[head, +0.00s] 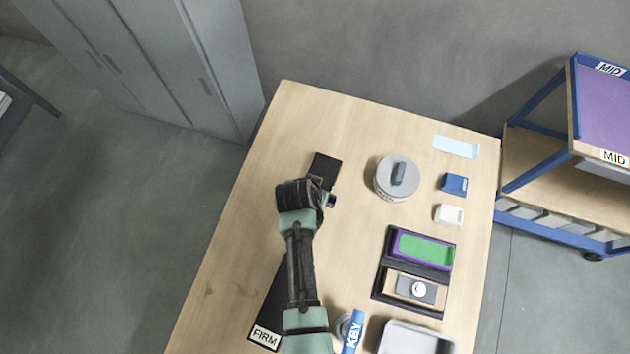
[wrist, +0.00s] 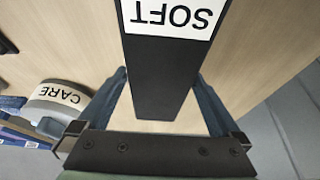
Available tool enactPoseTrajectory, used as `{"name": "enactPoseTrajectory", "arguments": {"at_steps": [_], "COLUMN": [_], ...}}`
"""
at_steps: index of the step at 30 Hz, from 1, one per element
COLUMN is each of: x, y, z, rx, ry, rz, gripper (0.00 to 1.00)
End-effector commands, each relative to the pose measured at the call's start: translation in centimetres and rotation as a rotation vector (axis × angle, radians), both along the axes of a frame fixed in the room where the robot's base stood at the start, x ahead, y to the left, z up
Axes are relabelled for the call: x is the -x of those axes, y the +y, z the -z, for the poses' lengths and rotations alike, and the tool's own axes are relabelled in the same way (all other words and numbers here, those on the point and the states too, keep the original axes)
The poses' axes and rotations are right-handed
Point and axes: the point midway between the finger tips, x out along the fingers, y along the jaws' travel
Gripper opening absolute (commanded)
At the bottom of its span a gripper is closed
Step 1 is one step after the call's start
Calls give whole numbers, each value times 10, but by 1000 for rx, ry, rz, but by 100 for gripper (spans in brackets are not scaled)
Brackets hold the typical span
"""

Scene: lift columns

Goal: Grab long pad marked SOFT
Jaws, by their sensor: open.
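The long black pad with a white SOFT label (wrist: 160,85) runs down the middle of the wrist view, its label upside down at the top edge. Its near end lies between the two fingers of my gripper (wrist: 161,100), which is open with a gap on both sides of the pad. Whether the fingers are down at the pad's height I cannot tell.
A round grey container (head: 397,178), marked CARE in the wrist view (wrist: 62,97), stands to the right. Blue and white blocks, a black tray (head: 379,276) and a grey bin (head: 412,338) lie further right.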

Motion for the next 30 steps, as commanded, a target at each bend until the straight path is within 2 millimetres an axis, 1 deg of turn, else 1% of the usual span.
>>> {"name": "enactPoseTrajectory", "arguments": {"at_steps": [1,2,3,8,9,14,15,17,25,30], "x": [0,0,0,0,0,0,0,0,-1,-1], "y": [0,0,0,0,0,0,0,0,0,0], "z": [0,0,0,0,0,0,0,0,-2,-10], "rx": [0,0,0,0,0,0,0,0,1,1], "ry": [0,0,0,0,0,0,0,1,-3,-4], "rz": [0,0,0,-1,-1,-1,-1,-1,-1,-1], "gripper": [95,89,82,53,46,17,10,0,0,0]}}
